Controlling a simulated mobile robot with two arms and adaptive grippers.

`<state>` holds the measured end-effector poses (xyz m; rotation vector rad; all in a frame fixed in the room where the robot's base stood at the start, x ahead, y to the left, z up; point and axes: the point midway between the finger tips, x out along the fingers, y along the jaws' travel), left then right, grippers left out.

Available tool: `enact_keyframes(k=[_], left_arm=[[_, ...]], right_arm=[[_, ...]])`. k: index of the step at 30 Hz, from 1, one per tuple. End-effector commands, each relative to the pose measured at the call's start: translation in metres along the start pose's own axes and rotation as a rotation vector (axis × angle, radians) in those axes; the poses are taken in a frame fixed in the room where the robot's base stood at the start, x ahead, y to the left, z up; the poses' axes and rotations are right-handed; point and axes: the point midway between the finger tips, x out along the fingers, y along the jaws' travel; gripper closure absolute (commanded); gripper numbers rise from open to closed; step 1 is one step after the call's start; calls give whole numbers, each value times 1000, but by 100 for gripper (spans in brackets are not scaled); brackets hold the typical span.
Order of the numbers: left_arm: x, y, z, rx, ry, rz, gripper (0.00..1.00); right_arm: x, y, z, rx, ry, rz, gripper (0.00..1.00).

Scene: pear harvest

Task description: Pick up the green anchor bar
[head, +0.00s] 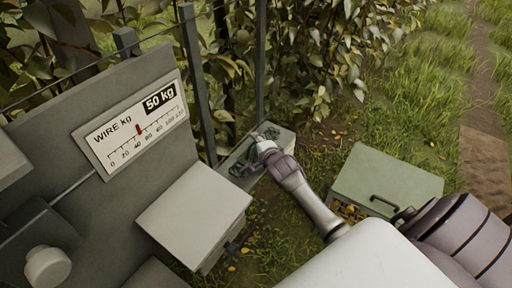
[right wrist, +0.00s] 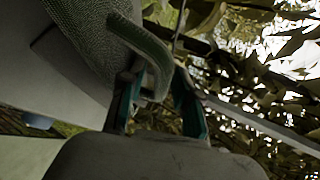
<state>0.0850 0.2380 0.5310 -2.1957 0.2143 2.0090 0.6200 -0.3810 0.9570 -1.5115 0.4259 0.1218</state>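My right gripper (head: 262,143) is over the narrow grey-green box (head: 287,140) beside the fence. Dark green, looped shapes show at the box and partly behind the gripper; I cannot tell which are the anchor bar. In the right wrist view the two teal-edged fingers of my right gripper (right wrist: 158,88) stand apart. A curved grey-green bar (right wrist: 150,42) comes down between them from the upper left; I cannot tell whether it touches them or is the anchor bar. My left gripper is not in view.
A gauge panel (head: 105,150) marked "WIRE kg" and "50 kg" stands at the left, with a pale box (head: 195,205) in front. Wire fence posts and leafy branches (head: 325,50) are behind. A green crate (head: 375,175) with a dark handle sits on the grass at the right.

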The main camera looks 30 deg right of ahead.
Motion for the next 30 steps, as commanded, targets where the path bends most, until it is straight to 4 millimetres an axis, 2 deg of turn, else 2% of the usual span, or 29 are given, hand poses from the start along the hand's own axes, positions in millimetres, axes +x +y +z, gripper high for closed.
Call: enact_keyframes(k=[7, 13, 25, 30], left_arm=[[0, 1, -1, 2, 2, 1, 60], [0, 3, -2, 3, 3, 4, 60], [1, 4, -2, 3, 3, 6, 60], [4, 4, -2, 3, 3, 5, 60]], right_arm=[[2, 0, 0, -1, 0, -1, 68], [2, 0, 0, -1, 0, 0, 100], [1, 0, 0, 1, 0, 1, 100], [-3, -12, 1, 2, -1, -1, 100]])
